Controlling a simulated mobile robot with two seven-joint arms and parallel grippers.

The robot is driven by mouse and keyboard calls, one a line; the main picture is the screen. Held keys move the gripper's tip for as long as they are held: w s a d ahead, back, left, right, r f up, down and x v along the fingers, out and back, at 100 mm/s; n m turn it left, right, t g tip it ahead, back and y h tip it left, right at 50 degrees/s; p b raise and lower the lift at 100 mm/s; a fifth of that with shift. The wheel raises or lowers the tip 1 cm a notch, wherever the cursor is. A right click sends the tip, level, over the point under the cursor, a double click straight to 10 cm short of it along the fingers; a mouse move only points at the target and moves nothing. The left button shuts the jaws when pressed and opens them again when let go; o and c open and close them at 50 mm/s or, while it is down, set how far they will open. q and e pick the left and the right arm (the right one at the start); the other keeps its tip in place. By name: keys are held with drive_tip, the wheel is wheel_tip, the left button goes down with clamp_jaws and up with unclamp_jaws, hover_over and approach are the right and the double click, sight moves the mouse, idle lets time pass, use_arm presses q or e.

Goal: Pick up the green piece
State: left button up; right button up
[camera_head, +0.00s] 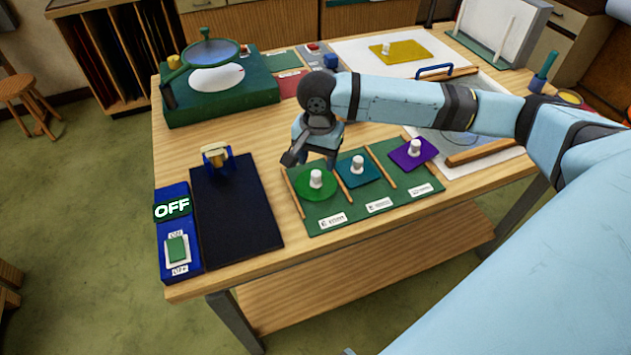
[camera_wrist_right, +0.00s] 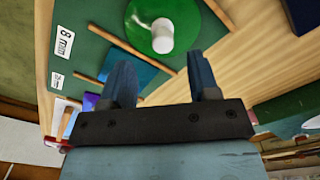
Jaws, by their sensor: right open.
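The green piece (camera_head: 305,188) is a round green disc with a white knob on top, lying in the left section of a green tray (camera_head: 340,216). It also shows in the right wrist view (camera_wrist_right: 185,18), at the top, with its knob beyond the fingers. My right gripper (camera_head: 312,158) is just behind and above the green piece, apart from it. Its two fingers are spread and empty in the right wrist view (camera_wrist_right: 162,78). My left gripper does not show.
A teal piece (camera_head: 350,178) and a purple piece (camera_head: 402,156) lie in the tray, split off by wooden strips. A dark mat (camera_head: 240,213) and blue switch box marked OFF (camera_head: 172,250) are left. A green magnifier stand (camera_head: 250,95) stands behind.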

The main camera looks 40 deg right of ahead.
sight(316, 173)
wheel_tip(316, 173, down, 5)
drive_tip(key=shift+w+a+f, duration=0.1)
idle(0.3)
drive_tip(key=c, duration=0.9)
